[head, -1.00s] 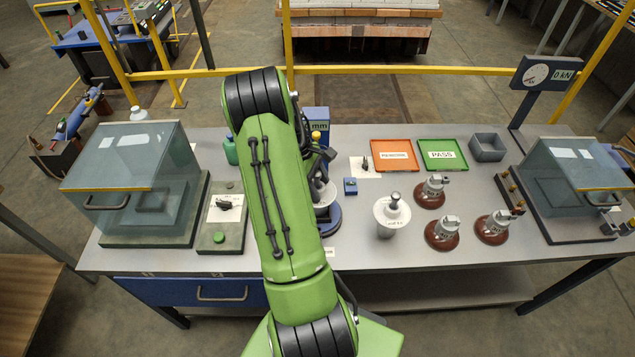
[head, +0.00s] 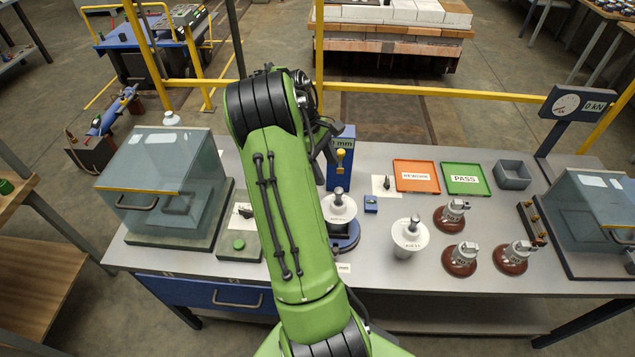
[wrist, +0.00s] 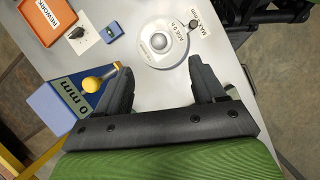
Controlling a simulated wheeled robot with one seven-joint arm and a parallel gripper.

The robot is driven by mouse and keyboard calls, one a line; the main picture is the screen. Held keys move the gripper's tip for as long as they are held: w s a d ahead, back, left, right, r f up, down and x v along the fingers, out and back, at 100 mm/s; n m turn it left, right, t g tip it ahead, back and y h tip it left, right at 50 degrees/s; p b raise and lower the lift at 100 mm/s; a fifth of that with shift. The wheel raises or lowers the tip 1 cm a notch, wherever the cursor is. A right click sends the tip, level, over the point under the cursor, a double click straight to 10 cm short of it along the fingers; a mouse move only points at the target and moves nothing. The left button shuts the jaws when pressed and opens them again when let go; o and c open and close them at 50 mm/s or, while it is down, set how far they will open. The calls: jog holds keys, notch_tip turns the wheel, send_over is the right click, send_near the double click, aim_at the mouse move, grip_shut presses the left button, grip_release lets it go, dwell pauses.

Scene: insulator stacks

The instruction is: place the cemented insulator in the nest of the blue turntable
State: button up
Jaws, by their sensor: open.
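A white cemented insulator (head: 338,211) with a grey metal pin on top sits on the blue turntable (head: 346,246), looking about upright. Its underside and the nest are hidden beneath it. In the wrist view, a labelled white disc with a round grey top (wrist: 158,58), seemingly the same insulator, lies beyond the fingertips. My gripper (wrist: 160,70) is open, with nothing between its fingers. It is apart from the insulator. In the head view my green arm hides part of the turntable's left side.
A blue gauge column (head: 340,172) with a yellow knob stands behind the turntable. A second white insulator (head: 410,240) and brown insulators (head: 453,217) stand to the right. Orange (head: 416,176) and green (head: 465,179) trays lie behind. A clear-walled box (head: 160,165) stands left.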

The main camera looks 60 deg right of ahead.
jog(key=w+a+r+t+h, duration=0.1)
jog(key=w+a+r+t, duration=0.15)
jog(key=a+r, duration=0.55)
jog(key=w+a+r+t, duration=0.25)
jog(key=a+r, duration=0.25)
jog(key=a, duration=0.7)
jog(key=s+a+t, duration=0.2)
jog(key=s+a, duration=0.3)
jog(key=a, duration=0.3)
jog(key=s+a+m+t+y, duration=0.1)
jog(key=s+a+t, duration=0.2)
jog(key=s+a, duration=0.2)
jog(key=a, duration=0.3)
jog(key=shift+r, duration=0.35)
